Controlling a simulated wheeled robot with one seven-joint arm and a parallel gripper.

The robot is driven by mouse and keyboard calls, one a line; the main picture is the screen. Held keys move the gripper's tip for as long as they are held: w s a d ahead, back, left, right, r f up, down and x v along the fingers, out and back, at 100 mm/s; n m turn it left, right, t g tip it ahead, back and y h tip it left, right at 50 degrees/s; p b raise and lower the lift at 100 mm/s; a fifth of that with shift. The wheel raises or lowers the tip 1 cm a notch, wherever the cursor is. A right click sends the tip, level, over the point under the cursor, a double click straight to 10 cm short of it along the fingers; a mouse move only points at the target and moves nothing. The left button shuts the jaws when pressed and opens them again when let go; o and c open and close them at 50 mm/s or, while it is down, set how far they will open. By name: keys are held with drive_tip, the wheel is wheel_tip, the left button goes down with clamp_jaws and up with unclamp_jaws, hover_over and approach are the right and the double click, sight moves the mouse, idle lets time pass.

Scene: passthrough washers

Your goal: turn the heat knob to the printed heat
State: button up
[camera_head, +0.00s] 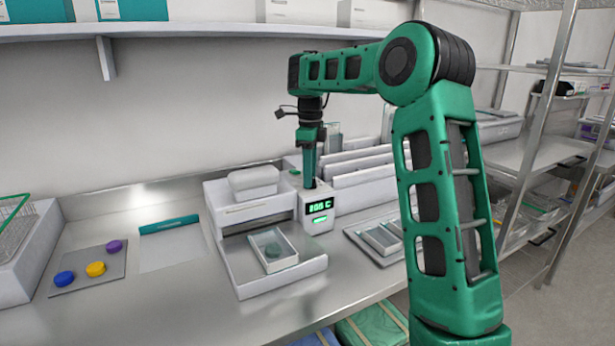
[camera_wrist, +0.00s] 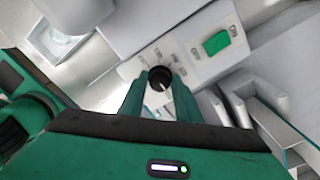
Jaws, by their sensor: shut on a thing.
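The heat knob (camera_wrist: 160,78) is black and round with a pale pointer line, on the white control panel of the sealer unit. Small printed marks stand around it; they are too blurred to read in the wrist view. My gripper (camera_wrist: 160,84) is shut on the knob, one green finger on each side of it. In the head view my gripper (camera_head: 313,180) points straight down onto the top of the unit, and the knob is hidden there. The unit's front display (camera_head: 320,206) shows green digits and a C, perhaps 206 C or 166 C. A green button (camera_wrist: 216,43) sits beside the knob.
A clear-walled tray (camera_head: 272,248) lies on the unit's front platform. White upright dividers (camera_head: 360,165) stand close to the right of my gripper. Blue, yellow and purple round pieces (camera_head: 95,268) lie on a grey mat at left. A shelf (camera_head: 200,30) runs above.

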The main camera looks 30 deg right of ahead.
drive_tip(key=n, duration=0.7)
drive_tip(key=shift+d+r, duration=0.1)
drive_tip(key=shift+d, duration=0.1)
drive_tip(key=n, duration=0.7)
drive_tip(key=shift+n, duration=0.3)
drive_tip(key=n, duration=0.3)
drive_tip(key=shift+w+n, duration=0.1)
drive_tip(key=shift+n, duration=0.2)
drive_tip(key=n, duration=0.3)
drive_tip(key=shift+a+n, duration=0.1)
drive_tip(key=shift+n, duration=0.2)
drive_tip(key=n, duration=0.3)
drive_tip(key=shift+n, duration=2.2)
